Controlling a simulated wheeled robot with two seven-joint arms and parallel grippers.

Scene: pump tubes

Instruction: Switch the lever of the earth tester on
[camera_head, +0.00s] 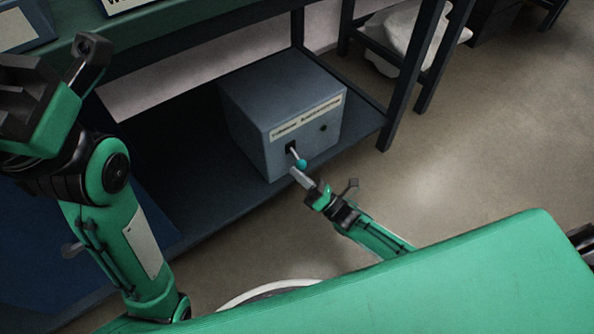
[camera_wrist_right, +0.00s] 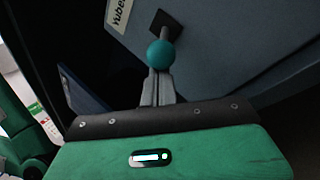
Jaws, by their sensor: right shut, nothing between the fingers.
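The earth tester (camera_head: 285,110) is a blue-grey box with a label strip, standing on the low shelf of a rack. Its lever, with a teal ball knob (camera_head: 301,164), sticks out of a dark slot in the front face and points down and to the right. My right gripper (camera_head: 295,172) is shut and empty, its tips just below the knob. In the right wrist view the knob (camera_wrist_right: 161,54) sits right at the tips of the closed fingers (camera_wrist_right: 157,88); whether they touch I cannot tell. My left arm is raised at the left; its fingertips are not clearly shown.
The rack's shelf (camera_head: 215,205) runs under the box, and a dark post (camera_head: 411,75) stands to its right. An upper shelf (camera_head: 190,30) overhangs the box. A pale sack (camera_head: 400,35) lies behind at the upper right. The floor (camera_head: 470,150) at right is clear.

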